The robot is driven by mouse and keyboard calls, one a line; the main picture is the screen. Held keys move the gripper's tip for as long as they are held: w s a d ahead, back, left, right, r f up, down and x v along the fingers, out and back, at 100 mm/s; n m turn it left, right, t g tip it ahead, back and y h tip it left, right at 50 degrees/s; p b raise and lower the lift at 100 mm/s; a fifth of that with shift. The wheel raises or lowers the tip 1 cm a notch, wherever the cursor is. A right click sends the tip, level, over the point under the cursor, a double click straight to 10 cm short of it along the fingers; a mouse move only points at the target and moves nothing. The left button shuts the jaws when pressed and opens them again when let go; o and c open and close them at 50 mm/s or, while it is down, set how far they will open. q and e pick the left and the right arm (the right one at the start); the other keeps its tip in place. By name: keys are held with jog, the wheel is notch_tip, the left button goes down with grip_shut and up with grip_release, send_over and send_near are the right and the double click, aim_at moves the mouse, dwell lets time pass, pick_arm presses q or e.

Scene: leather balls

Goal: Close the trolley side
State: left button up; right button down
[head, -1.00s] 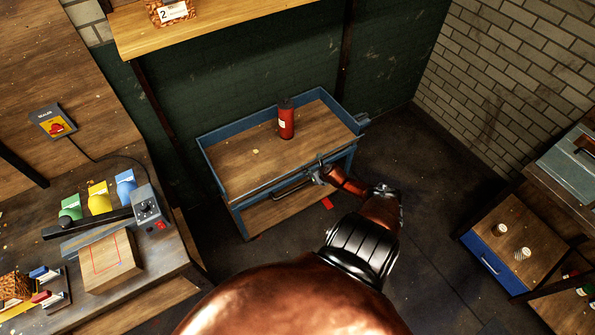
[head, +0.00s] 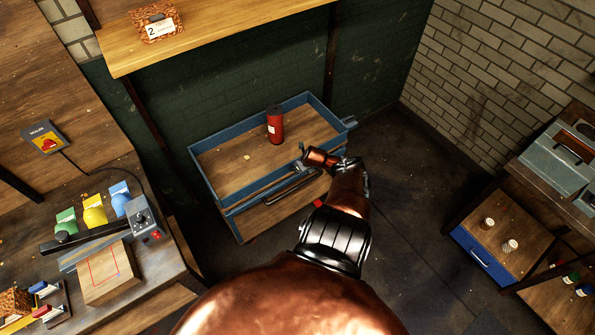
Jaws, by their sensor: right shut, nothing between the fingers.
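I cannot tell exactly how far this side is tilted. My right gripper (head: 301,163) is shut and empty, at the right part of that near side, by the top's edge. My arm hides the trolley's near right corner, and contact is unclear. A red bottle (head: 275,127) with a pale label stands upright on the trolley top. My left gripper is out of view.
A workbench (head: 170,275) with coloured pouches and a sealer stands at the left. A shelf (head: 215,38) runs above the trolley. At the right, a wooden unit with a blue drawer (head: 483,258) holds two cups. Dark floor (head: 405,165) is clear between.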

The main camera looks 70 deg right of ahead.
jog(key=shift+w+d+r, duration=0.2)
jog(key=shift+w+r, duration=0.2)
jog(key=shift+w, duration=0.15)
jog(key=shift+r, duration=0.1)
jog(key=p+v, duration=0.9)
jog(key=p, duration=0.1)
jog(key=shift+w+d+r, duration=0.2)
jog(key=shift+d+r, duration=0.15)
jog(key=shift+r, duration=0.05)
